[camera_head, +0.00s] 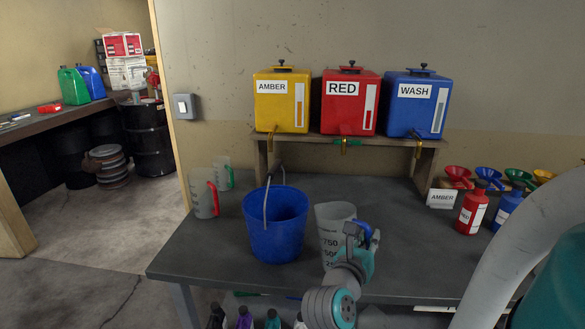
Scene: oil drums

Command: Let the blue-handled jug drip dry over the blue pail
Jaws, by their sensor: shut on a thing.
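The blue pail (277,228) stands on the grey table, with its wire handle up. The blue-handled jug (335,220) is a translucent measuring jug with dark numbers on its side. It is just right of the pail and looks roughly upright. My gripper (363,236) is shut on the jug's blue handle at its right side. My gripper and wrist hide part of the jug's lower right, so I cannot tell whether its base touches the table. I cannot see inside the jug or whether it drips.
A red-handled jug (205,200) and a green-handled jug (224,173) stand left of the pail. Amber (281,101), red (349,101) and wash (415,104) tanks sit on a shelf behind. Bottles and funnels (457,174) are at the right. The table's front left (205,250) is clear.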

